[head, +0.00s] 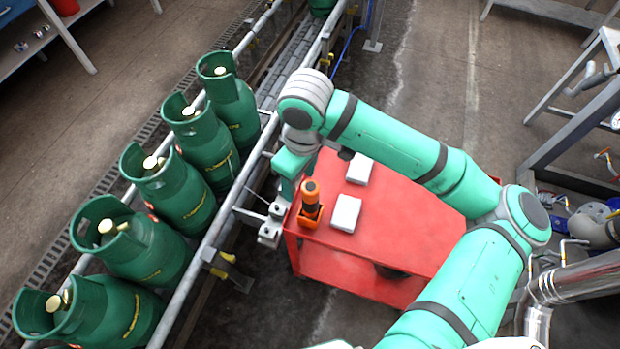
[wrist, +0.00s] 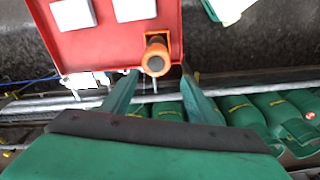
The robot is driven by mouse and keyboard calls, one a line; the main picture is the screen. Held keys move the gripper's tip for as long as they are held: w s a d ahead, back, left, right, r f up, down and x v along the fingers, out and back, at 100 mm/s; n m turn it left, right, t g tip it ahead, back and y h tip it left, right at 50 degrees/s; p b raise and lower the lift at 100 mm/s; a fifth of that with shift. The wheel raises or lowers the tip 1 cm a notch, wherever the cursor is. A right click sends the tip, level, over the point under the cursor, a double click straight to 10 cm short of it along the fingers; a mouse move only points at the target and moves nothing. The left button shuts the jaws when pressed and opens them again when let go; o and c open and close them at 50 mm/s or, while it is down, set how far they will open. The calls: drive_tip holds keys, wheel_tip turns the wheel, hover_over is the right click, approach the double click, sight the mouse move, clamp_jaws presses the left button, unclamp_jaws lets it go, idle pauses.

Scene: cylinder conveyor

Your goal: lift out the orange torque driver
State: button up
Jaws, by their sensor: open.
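The orange torque driver (head: 310,192) stands upright in an orange holder (head: 309,217) at the left edge of a red cart top. In the wrist view the driver (wrist: 156,58) is seen from above, with its dark-ringed orange end toward the camera. Nothing is held. The driver's lower part is hidden in the holder.
Two white boxes (head: 345,213) (head: 359,169) lie on the red cart (head: 400,213), right of the driver. A conveyor with a metal rail (head: 217,226) and several green gas cylinders (head: 183,190) runs along the left, close to my gripper. A metal frame stands at the right.

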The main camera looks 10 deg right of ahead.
sight(310, 186)
drive_tip(key=shift+s+d+h, duration=0.15)
drive_tip(key=shift+s+d, duration=0.1)
drive_tip(key=shift+d, duration=0.3)
drive_tip(key=shift+s+d+h, duration=0.15)
drive_tip(key=shift+s+d, duration=0.1)
drive_tip(key=shift+d, duration=0.25)
drive_tip(key=shift+d+f, duration=0.1)
drive_tip(key=shift+f, duration=0.05)
wheel_tip(310, 186, down, 10)
drive_tip(key=shift+f, duration=0.2)
drive_tip(key=shift+c, duration=0.2)
clamp_jaws()
drive_tip(key=c, duration=1)
unclamp_jaws()
drive_tip(key=shift+c, duration=0.9)
drive_tip(key=shift+r, duration=3.75)
